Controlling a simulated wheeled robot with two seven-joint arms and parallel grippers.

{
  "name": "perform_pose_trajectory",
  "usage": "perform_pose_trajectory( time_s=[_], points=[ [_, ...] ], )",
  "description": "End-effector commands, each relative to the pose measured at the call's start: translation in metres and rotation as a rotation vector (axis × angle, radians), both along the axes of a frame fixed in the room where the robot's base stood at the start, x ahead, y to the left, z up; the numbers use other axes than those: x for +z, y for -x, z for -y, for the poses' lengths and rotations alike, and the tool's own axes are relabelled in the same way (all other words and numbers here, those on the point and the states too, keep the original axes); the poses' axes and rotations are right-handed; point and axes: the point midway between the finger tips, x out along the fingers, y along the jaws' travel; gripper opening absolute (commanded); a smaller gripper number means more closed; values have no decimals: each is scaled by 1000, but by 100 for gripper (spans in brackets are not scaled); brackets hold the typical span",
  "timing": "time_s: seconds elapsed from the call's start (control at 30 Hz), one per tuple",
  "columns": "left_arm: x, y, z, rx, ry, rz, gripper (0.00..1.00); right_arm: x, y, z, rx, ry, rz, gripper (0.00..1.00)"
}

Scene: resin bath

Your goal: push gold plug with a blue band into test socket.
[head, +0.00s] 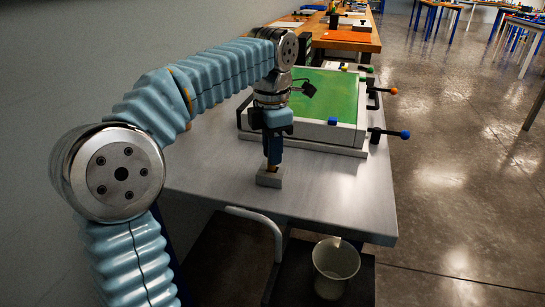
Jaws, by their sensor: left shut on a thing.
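My left gripper (273,157) points straight down over the front part of the grey table and is shut on the gold plug. Only a small gold part of the plug (271,168) shows below the fingertips; its blue band cannot be told apart from the dark blue fingers. The test socket (268,180) is a small grey block standing on the table directly under the plug. The plug's lower end meets the top of the block in the picture; how deep it sits cannot be seen. My right gripper is out of view.
Behind the socket on the table (340,200) stands a white-walled bath (318,132) with a green surface and knobbed handles on its right side. A pale bucket (336,262) stands below the table's front edge. The tabletop right of the socket is clear.

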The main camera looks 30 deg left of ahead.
Motion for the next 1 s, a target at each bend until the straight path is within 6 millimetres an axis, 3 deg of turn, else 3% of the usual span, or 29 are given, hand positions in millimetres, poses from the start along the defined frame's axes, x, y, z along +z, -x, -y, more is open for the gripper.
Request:
perform_pose_trajectory(
  time_s=[0.07, 0.27, 0.3, 0.47, 0.77, 0.87, 1.0],
  points=[
    [-14, 1, 0, 0, -1, -14, 0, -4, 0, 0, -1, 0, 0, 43],
    [-18, 1, 0, 1, -2, -19, 0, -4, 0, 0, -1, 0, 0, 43],
    [-18, 1, 0, 1, -3, -20, 23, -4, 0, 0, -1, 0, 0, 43],
    [-17, 0, 0, 1, -3, -16, 46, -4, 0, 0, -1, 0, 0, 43],
    [-12, 0, 0, 1, -1, -11, 46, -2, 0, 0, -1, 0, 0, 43],
    [-2, 0, 1, 1, -1, -8, 46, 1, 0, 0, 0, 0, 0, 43],
    [28, -1, 1, 0, -1, -7, 46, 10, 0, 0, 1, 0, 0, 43]
  ],
)
